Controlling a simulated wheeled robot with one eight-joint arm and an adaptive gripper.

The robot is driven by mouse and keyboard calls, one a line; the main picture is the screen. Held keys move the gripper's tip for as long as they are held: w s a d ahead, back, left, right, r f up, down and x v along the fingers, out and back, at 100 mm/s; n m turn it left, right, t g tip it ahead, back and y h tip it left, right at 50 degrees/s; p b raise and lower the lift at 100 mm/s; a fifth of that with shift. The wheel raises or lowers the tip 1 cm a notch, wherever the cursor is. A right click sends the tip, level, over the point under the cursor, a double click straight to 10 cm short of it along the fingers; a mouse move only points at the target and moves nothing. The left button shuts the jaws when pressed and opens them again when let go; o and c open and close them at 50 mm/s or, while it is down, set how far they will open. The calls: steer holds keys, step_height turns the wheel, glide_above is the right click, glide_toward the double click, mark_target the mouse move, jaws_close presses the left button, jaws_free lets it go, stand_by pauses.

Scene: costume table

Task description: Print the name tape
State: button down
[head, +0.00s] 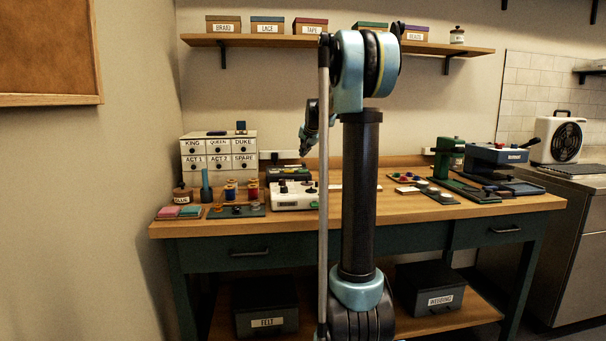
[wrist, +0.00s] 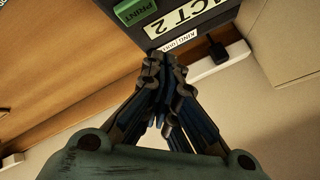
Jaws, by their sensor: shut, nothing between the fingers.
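The dark tape printer (head: 288,173) sits on the table near the wall, left of my arm. In the wrist view its green PRINT button (wrist: 137,9) and pale display reading ACT 2 (wrist: 187,14) show at the top, both cut by the frame edge. A small label (wrist: 178,43) is on the printer's edge, too blurred to read. My gripper (wrist: 161,58) is shut and empty, its fingertips appearing over the printer's edge, below the button in the picture. In the head view my gripper (head: 304,151) hangs above the printer. I cannot tell the exact gap. No printed tape shows.
A white machine (head: 294,203) stands in front of the printer. A labelled drawer cabinet (head: 219,166) stands to its left. A white power strip (wrist: 212,63) with a dark plug lies by the wall. A green press (head: 447,158) and a blue machine (head: 497,157) stand right.

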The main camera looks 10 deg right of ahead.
steer(key=shift+f, duration=2.1)
steer(key=shift+s+f, duration=0.1)
steer(key=shift+f, duration=0.7)
stand_by(0.7)
stand_by(0.3)
steer(key=shift+r, duration=0.85)
steer(key=shift+r, duration=2.55)
